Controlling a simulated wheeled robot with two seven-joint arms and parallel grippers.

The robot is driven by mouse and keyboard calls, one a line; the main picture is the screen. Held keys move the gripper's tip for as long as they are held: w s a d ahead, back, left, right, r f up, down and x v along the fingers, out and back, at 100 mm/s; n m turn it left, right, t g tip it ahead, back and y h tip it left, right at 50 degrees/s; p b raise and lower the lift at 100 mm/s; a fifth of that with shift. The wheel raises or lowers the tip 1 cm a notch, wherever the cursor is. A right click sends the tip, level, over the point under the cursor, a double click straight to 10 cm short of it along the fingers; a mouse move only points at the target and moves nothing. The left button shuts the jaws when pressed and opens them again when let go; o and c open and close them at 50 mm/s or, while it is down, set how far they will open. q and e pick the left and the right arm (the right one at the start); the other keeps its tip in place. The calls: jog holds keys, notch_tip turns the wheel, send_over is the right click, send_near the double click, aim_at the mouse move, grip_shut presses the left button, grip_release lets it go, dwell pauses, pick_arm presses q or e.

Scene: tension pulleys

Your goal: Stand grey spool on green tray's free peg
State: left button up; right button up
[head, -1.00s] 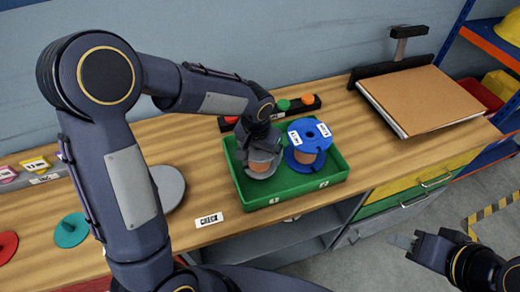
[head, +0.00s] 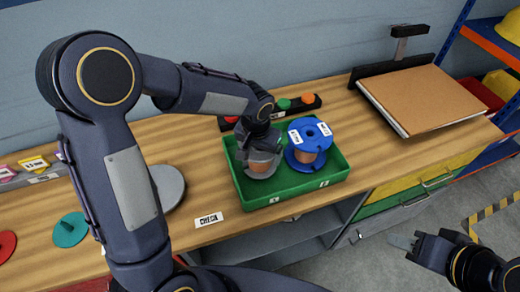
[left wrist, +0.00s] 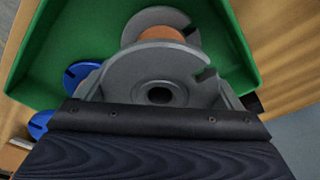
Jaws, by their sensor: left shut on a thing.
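The grey spool (head: 262,168), with a copper-coloured winding, is inside the left part of the green tray (head: 300,190). My left gripper (head: 260,148) is above it and shut on it. In the left wrist view the grey spool (left wrist: 128,78) sits between the fingers (left wrist: 160,92), with a dark hole in its near flange. A blue spool (head: 311,157) with white labels stands upright in the right part of the tray; its blue edges (left wrist: 82,70) show in the left wrist view. The free peg is hidden. My right gripper (head: 406,243) is off to the right, away from the tray.
Behind the tray is a dark rack (head: 298,103) with red and green pieces. A CHECK label (head: 209,219) lies in front of it. A grey disc (head: 168,186) and teal disc (head: 70,230) are at left. A cork-coloured board (head: 425,97) lies at right.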

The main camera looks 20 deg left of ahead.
pick_arm(q)
jog(key=shift+f+b, duration=0.85)
jog(key=shift+f, duration=0.2)
jog(key=shift+r, duration=0.1)
jog(key=o, duration=1.3)
jog(key=shift+s+r, duration=0.2)
jog(key=shift+r, duration=1.05)
jog(key=shift+s+r, duration=0.2)
jog(key=shift+r, duration=1.05)
jog(key=shift+s+r, duration=0.2)
jog(key=shift+r, duration=1.05)
jog(key=shift+a, duration=0.1)
